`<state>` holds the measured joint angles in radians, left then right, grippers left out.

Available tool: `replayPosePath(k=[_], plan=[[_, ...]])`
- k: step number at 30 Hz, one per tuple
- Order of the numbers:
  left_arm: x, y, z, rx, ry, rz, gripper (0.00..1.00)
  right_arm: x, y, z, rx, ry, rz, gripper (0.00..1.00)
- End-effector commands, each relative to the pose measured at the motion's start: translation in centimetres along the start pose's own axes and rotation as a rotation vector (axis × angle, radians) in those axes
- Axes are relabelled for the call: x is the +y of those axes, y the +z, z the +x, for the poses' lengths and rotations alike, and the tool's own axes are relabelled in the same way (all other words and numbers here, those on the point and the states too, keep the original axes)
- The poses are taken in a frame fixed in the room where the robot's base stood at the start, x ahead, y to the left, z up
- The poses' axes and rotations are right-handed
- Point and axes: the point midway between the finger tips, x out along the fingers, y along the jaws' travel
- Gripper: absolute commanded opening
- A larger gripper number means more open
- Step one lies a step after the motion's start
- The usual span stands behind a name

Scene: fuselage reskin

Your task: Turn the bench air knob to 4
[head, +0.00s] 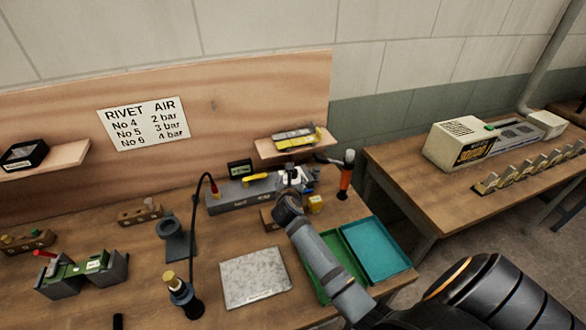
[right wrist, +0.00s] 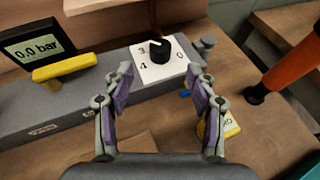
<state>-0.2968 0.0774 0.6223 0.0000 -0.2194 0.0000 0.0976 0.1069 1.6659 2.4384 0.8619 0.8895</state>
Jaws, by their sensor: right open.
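The bench air knob (right wrist: 159,51) is a black round knob on a white dial plate (right wrist: 174,67) with 3, 4 and 0 readable around it. The plate sits on a grey air unit (right wrist: 88,112), which also shows in the head view (head: 228,200). A small display (right wrist: 38,46) on the unit reads 0.0 bar. My right gripper (right wrist: 160,82) is open, its two fingers apart on either side below the knob, with nothing between them. In the head view my right gripper (head: 292,186) hides the knob. Which number the knob points to is hard to tell. My left gripper is not in view.
A yellow lever (right wrist: 65,67) lies left of the dial. An orange-handled tool (head: 346,176) stands to the right. A sign (head: 146,124) lists rivet numbers and bars. A metal plate (head: 253,278) and a teal tray (head: 378,250) lie in front.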

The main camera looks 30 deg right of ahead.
Motion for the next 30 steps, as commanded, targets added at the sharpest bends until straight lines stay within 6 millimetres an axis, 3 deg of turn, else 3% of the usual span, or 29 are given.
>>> replayPosePath(k=[7, 12, 18, 30], plan=[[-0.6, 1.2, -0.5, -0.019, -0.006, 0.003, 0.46, -0.1, 0.3, 3.0, -0.005, -0.001, -0.007, 0.58], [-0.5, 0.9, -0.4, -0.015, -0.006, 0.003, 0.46, 0.0, 0.2, 6.7, -0.006, -0.001, -0.007, 0.58], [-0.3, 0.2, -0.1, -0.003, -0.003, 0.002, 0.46, 0.0, 0.2, 9.5, -0.006, 0.000, -0.006, 0.58], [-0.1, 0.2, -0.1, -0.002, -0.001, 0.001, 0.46, 0.0, 0.2, 10.4, -0.006, 0.001, -0.007, 0.58]])
